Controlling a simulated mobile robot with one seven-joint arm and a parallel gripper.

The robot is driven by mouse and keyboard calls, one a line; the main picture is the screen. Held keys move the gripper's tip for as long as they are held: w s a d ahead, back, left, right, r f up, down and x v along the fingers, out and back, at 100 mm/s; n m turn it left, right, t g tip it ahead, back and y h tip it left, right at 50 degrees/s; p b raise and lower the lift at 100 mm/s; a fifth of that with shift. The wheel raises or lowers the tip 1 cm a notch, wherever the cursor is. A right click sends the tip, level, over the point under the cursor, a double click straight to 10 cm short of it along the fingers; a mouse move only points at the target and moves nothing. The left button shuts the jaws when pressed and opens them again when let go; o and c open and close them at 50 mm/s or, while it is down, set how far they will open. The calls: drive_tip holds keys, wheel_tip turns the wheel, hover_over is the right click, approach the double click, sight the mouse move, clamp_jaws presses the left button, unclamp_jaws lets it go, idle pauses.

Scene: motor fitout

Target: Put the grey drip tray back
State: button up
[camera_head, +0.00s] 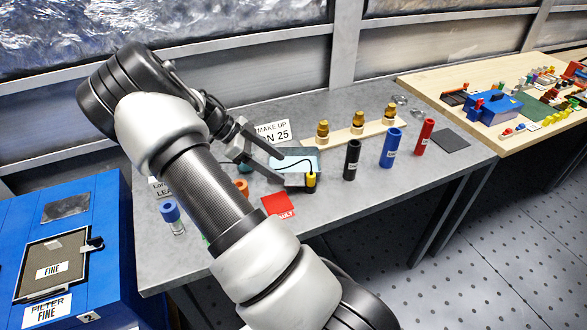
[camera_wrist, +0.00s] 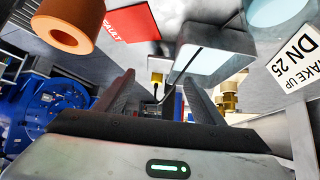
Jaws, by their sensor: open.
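A shallow pale blue-grey, tray-like piece (camera_head: 297,160) lies on the grey bench beside my gripper. It seems to be the pale open-looking piece in the wrist view (camera_wrist: 215,50), close to the right finger; I cannot tell for certain that it is the drip tray. A flat dark grey square (camera_head: 450,140) lies at the bench's right end. My gripper (camera_head: 280,168) is open, low over the bench, with nothing visible between its fingers in the wrist view (camera_wrist: 160,88). My arm hides part of the bench.
A yellow-topped plug with a black cable (camera_head: 311,179) stands just beyond my fingertips. A red FAULT card (camera_head: 278,205) lies in front. Black (camera_head: 352,160), blue (camera_head: 390,148) and red (camera_head: 424,137) cylinders stand to the right. Brass fittings stand on a wooden strip (camera_head: 340,136) behind.

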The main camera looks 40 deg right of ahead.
sight(294, 179)
drive_tip(key=shift+x, duration=3.5)
drive_tip(key=shift+w+a+f, duration=0.1)
drive_tip(key=shift+a, duration=0.05)
clamp_jaws()
